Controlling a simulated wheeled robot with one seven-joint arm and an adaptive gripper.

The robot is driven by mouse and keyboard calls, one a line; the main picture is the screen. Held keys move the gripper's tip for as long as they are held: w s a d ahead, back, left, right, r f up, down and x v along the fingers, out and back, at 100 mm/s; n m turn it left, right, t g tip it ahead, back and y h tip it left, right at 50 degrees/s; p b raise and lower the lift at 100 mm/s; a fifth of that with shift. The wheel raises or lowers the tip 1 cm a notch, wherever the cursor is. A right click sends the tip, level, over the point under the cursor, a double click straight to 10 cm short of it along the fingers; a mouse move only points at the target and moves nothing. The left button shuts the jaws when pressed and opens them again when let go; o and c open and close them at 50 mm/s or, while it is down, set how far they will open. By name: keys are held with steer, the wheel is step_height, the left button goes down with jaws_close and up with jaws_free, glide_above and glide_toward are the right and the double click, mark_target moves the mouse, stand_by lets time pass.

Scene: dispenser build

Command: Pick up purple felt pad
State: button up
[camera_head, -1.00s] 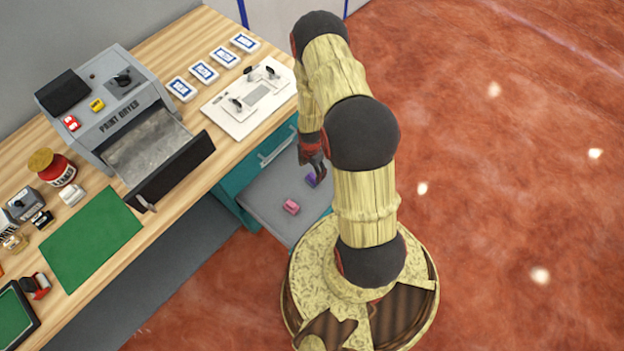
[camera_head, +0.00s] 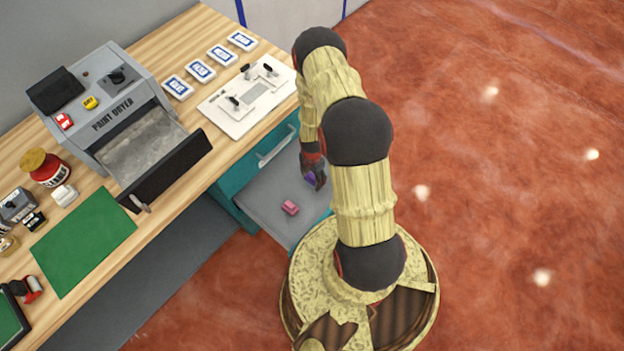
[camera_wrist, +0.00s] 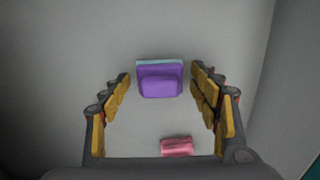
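The purple felt pad (camera_wrist: 160,86) lies in the open drawer (camera_head: 262,205), near the middle of the wrist view. It has a pale blue-grey edge at its far side. In the head view the pad (camera_head: 310,178) is mostly hidden behind my gripper (camera_head: 317,181). In the wrist view my gripper (camera_wrist: 160,95) is open, with its yellow-padded fingers apart on the left and right of the pad. I see gaps on both sides, so the fingers do not appear to touch it.
A pink block (camera_head: 290,207) lies in the same drawer, close to the pad; it also shows low in the wrist view (camera_wrist: 176,146). The drawer walls bound the space. The wooden counter (camera_head: 150,235) with a paint dryer (camera_head: 115,115) and white board (camera_head: 245,100) stands left of my arm.

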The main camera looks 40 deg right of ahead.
mark_target(312, 176)
steer(key=c, duration=1)
steer(key=shift+c, duration=0.4)
steer(key=shift+c, duration=0.8)
step_height(312, 176, up, 10)
steer(key=p, duration=0.3)
steer(key=o, duration=0.8)
steer(key=shift+c, duration=0.2)
steer(key=c, duration=0.5)
